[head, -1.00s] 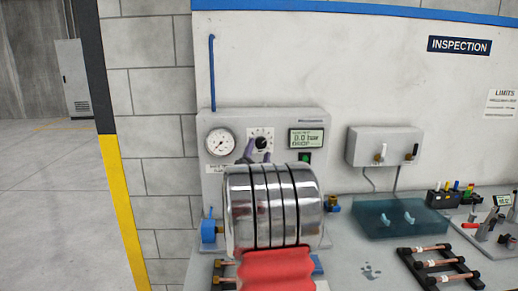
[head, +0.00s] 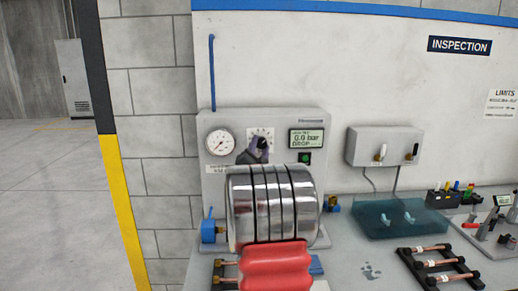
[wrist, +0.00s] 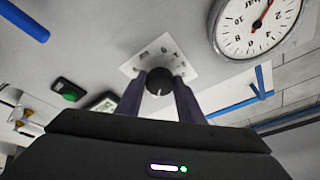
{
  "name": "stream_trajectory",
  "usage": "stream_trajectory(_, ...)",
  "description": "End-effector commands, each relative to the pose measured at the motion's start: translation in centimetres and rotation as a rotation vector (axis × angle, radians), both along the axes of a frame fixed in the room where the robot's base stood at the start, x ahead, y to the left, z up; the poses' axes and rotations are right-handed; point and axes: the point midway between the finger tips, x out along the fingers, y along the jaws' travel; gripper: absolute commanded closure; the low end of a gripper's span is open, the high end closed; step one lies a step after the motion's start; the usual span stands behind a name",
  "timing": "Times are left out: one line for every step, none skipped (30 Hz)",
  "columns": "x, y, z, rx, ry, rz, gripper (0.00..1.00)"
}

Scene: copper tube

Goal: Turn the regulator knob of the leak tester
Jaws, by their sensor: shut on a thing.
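The leak tester (head: 310,117) is a pale grey box against the wall. Its black regulator knob (head: 262,142) sits on a white dial plate between a round gauge and a display. In the wrist view the knob (wrist: 159,82) has a white pointer line and sits between the two dark fingers. My gripper (head: 258,150) is shut on the knob; in the wrist view its fingers (wrist: 159,92) stand on either side of it. My silver wrist hides the lower middle of the tester.
The gauge (head: 220,142) is left of the knob. The display (head: 306,138) reads about 0.0 bar, with a green button (head: 304,157) below. A blue valve (head: 209,229) stands at lower left. A blue water tank (head: 375,228) and a rack of copper tubes (head: 440,264) are to the right.

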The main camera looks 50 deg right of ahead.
Motion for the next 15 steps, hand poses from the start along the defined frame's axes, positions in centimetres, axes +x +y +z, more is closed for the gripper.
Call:
stream_trajectory(-0.03,-0.03,-0.06,0.001,0.000,-0.001,0.77)
stream_trajectory(-0.03,-0.03,-0.06,0.001,0.000,-0.001,0.79)
stream_trajectory(-0.04,-0.02,-0.06,0.001,0.000,-0.001,0.82)
stream_trajectory(-0.04,-0.02,-0.07,0.001,0.000,-0.001,0.84)
stream_trajectory(-0.04,-0.02,-0.07,0.001,0.000,-0.001,0.86)
stream_trajectory(-0.05,-0.03,-0.08,0.001,0.000,-0.001,0.89)
stream_trajectory(0.03,0.63,-0.06,0.001,0.001,0.001,0.89)
stream_trajectory(0.01,0.42,-0.09,0.001,0.001,0.000,0.89)
stream_trajectory(0.00,0.27,-0.08,0.000,0.001,0.000,0.89)
stream_trajectory(0.00,0.20,-0.08,0.000,0.001,0.000,0.89)
stream_trajectory(0.01,0.15,-0.07,0.000,0.002,0.000,0.89)
stream_trajectory(0.00,0.09,-0.06,-0.001,0.003,0.000,0.89)
stream_trajectory(0.00,0.04,-0.05,-0.002,0.004,0.000,0.88)
stream_trajectory(-0.01,0.01,-0.04,-0.003,0.004,0.000,0.89)
stream_trajectory(-0.01,-0.02,-0.03,-0.005,0.006,-0.001,0.89)
